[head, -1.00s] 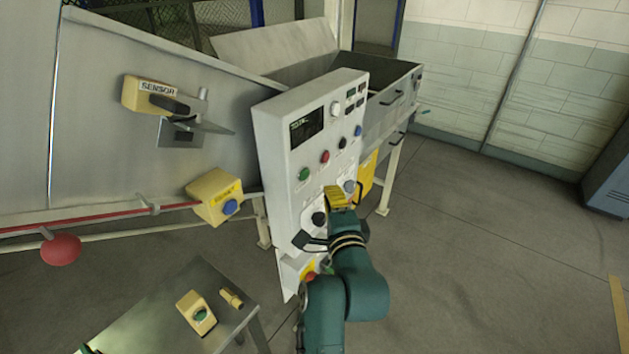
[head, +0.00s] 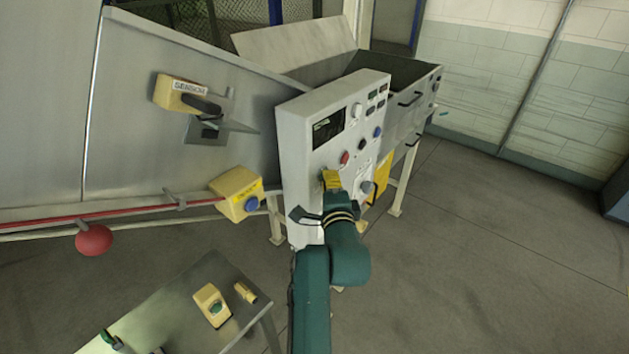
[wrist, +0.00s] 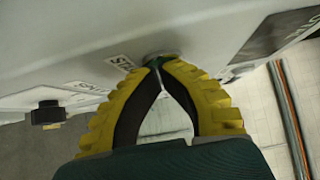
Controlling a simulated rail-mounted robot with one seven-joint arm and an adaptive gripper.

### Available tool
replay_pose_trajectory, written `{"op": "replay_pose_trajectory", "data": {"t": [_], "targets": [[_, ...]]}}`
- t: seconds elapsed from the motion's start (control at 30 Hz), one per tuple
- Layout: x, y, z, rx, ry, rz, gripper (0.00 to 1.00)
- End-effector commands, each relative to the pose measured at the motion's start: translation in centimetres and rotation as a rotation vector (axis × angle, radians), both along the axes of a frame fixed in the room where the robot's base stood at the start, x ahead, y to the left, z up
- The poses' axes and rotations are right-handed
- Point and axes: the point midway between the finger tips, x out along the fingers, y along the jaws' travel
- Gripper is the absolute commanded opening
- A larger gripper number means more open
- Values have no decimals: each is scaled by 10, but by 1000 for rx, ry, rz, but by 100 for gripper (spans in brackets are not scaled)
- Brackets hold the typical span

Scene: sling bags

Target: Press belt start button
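The white control panel (head: 300,150) stands upright at the middle of the head view. In the wrist view, a green button (wrist: 160,57) in a grey collar sits on the panel beside a label reading "STA…" (wrist: 121,62); the rest of the label is cut off by my finger. My gripper (wrist: 156,67) has its yellow ribbed fingers shut with the tips together, right at the green button and partly covering it. I cannot tell whether they touch it. In the head view my gripper (head: 331,180) is in front of the panel and hides the green button.
Red (head: 345,158), black (head: 362,145) and blue (head: 378,132) buttons sit near my gripper on the panel. A yellow box with a blue button (head: 251,204) is left of the panel. A metal table (head: 170,310) with a yellow green-button box (head: 212,305) stands at front left.

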Motion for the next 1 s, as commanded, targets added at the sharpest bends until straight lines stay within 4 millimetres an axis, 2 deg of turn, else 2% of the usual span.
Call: {"op": "replay_pose_trajectory", "data": {"t": [0.33,0.47,0.67,1.0], "targets": [[1,0,1,2,-1,0,0],[-4,-5,2,4,-1,-1,0],[-32,-32,0,1,-1,0,0],[-103,-36,-2,-1,0,0,0]]}}
